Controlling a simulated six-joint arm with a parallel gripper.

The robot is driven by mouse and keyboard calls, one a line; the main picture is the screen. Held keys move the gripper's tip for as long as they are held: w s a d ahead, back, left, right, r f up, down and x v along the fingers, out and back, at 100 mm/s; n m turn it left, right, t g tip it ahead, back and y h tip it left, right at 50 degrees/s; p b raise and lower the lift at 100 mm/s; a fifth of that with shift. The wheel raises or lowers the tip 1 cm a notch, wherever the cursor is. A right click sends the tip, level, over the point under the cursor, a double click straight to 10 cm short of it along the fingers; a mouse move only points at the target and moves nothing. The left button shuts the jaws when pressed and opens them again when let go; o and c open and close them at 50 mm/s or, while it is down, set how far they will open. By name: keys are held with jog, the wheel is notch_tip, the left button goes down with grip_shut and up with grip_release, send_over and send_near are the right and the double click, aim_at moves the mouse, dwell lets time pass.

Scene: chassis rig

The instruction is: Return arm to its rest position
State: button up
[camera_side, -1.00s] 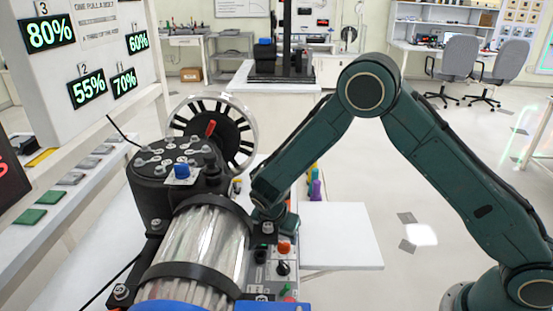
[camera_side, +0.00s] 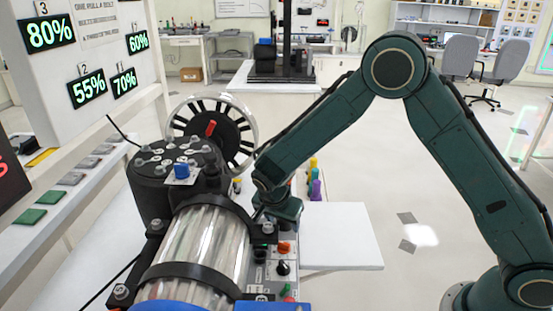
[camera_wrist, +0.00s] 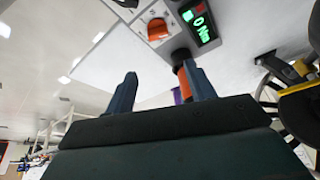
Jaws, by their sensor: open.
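My gripper (camera_side: 282,212) is low beside the right side of the chassis rig (camera_side: 170,170), partly hidden behind the rig's rim in the side view. My elbow is bent high above it. In the wrist view the two fingers of my gripper (camera_wrist: 160,86) are wide apart, so it is open. An orange post (camera_wrist: 184,80) shows beside the right finger. I cannot tell whether they touch. Nothing is clearly held between the fingers.
The spoked wheel (camera_side: 245,140) stands close left of my arm. An orange knob (camera_side: 284,248) and a black knob (camera_side: 282,268) sit on the panel below my gripper. A white board (camera_side: 340,235) lies to the right, bare. Open floor is beyond it.

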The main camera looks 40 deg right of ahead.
jog(key=s+d+r+n+y, duration=0.1)
jog(key=s+d+r+n, duration=0.15)
jog(key=r, duration=0.35)
jog(key=s+d+r+n+t+y, duration=0.1)
jog(key=s+r, duration=0.3)
jog(key=r, duration=0.2)
jog(key=s+d+r+n+y, duration=0.1)
jog(key=s+r+n, duration=0.1)
jog(key=s+r, duration=0.35)
jog(key=s+r+n+t, duration=0.1)
jog(key=s+r+n, duration=0.1)
jog(key=s, duration=0.3)
jog(key=s+d+r+n+t, duration=0.1)
jog(key=s+r+n, duration=0.1)
jog(key=s, duration=0.4)
jog(key=s+d+r+n+y, duration=0.1)
jog(key=s+r+n, duration=0.2)
jog(key=s+n, duration=0.1)
jog(key=shift+s+t, duration=0.4)
jog(key=shift+s, duration=0.5)
